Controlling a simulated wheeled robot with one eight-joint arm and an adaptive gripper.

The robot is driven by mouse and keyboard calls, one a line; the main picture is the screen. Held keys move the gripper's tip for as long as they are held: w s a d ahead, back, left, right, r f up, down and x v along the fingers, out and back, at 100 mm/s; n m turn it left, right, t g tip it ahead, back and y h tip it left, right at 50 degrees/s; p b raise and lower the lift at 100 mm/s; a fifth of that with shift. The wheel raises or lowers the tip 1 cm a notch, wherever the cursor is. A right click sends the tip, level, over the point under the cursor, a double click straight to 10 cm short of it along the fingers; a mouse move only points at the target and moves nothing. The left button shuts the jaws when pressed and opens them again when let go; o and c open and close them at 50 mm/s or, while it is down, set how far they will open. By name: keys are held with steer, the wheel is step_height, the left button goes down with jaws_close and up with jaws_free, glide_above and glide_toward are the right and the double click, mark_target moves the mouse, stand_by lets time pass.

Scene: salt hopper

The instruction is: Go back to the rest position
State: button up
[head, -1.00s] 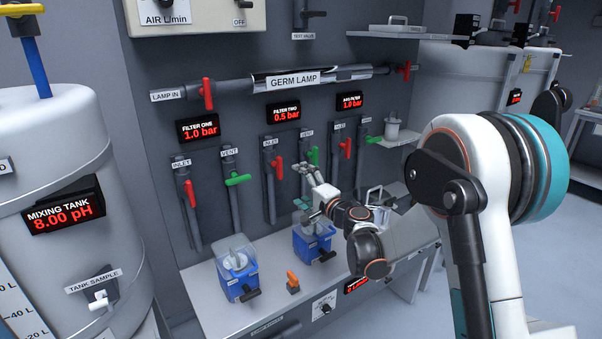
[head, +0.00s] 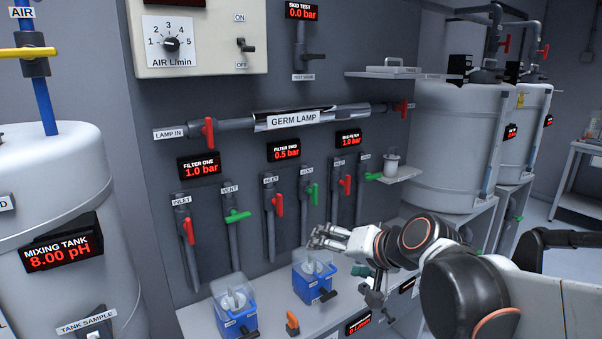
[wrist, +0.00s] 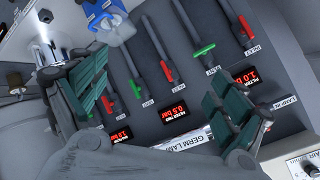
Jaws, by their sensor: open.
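My gripper (head: 338,258) is in the head view, in front of the bench and just right of the right blue filter housing (head: 314,278). Its fingers are spread and I see nothing between them. In the wrist view my gripper (wrist: 165,100) shows two green-padded fingers far apart, with the wall panel behind them. My arm reaches in from the lower right of the head view. Whether the gripper touches the right housing is unclear in the head view.
The left blue housing (head: 234,308) and an orange-handled valve (head: 292,323) are on the bench. Red and green valve levers and the germ lamp pipe (head: 293,121) line the wall. The mixing tank (head: 50,185) stands left; a small shelf (head: 398,174) holds a white cup.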

steer(key=s+d+f+n+g+h, duration=0.1)
steer(key=s+d+f+h, duration=0.2)
steer(key=s+d, duration=0.3)
steer(key=s+d+f+n+g+h, duration=0.1)
steer(key=s+d+f+h, duration=0.2)
steer(key=s, duration=1.1)
steer(key=d, duration=0.3)
steer(key=shift+s+d+f+n, duration=0.15)
steer(key=shift+s+f+n, duration=0.1)
steer(key=shift+f+n, duration=0.05)
